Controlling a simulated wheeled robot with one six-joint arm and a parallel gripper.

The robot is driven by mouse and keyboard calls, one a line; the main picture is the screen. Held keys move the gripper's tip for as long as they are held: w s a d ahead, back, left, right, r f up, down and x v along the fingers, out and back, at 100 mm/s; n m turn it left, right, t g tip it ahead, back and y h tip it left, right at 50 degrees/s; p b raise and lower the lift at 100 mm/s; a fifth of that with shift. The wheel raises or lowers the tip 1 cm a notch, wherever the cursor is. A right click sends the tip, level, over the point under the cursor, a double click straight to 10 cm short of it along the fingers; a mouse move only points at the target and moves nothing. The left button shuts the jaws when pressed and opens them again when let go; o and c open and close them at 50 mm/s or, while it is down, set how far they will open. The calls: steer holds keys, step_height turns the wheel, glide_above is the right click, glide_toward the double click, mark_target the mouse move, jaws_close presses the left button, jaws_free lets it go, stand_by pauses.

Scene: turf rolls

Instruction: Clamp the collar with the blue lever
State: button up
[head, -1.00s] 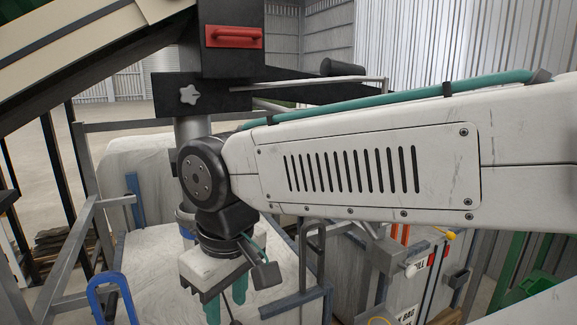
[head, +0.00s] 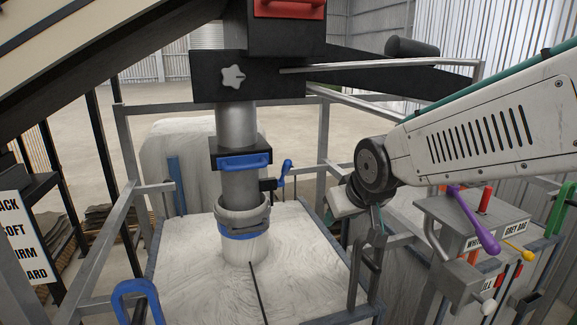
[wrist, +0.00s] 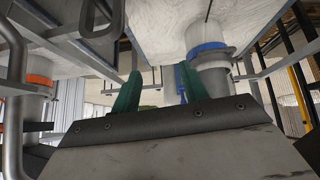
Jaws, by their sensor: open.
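A grey collar (head: 243,213) with a blue band (head: 240,233) sits around the lower end of the steel pipe (head: 240,187), at the neck of a white bag (head: 285,235). A blue lever (head: 285,172) stands up at a slant from a dark block on the pipe's right side, above the collar. My gripper (head: 373,218) is right of the collar and lever, apart from both, partly hidden by its own wrist. In the wrist view my gripper (wrist: 160,90) has its teal fingers spread with nothing held. The blue band (wrist: 208,48) shows beyond the right finger.
A blue pull handle (head: 244,161) is on the pipe's gate, with a red one (head: 290,8) above. Grey frame rails (head: 130,180) surround the bag. A post with purple (head: 472,220) and yellow levers stands at right. Another pipe with an orange band (wrist: 38,80) shows in the wrist view.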

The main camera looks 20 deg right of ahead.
mark_target(289, 169)
steer(key=w+a+n+t+y, duration=0.1)
steer(key=w+t, duration=0.2)
steer(key=w, duration=0.4)
steer(key=w+a+t+y, duration=0.1)
steer(key=w+t, duration=0.2)
steer(key=w, duration=0.5)
steer(key=w+a+n+t+y, duration=0.1)
steer(key=w+t, duration=0.3)
steer(key=w, duration=0.3)
steer(key=shift+w+n, duration=0.2)
steer(key=shift+n, duration=0.1)
steer(key=w, duration=0.4)
steer(key=w+a, duration=0.1)
steer(key=w, duration=0.2)
steer(key=shift+a, duration=0.1)
jaws_close()
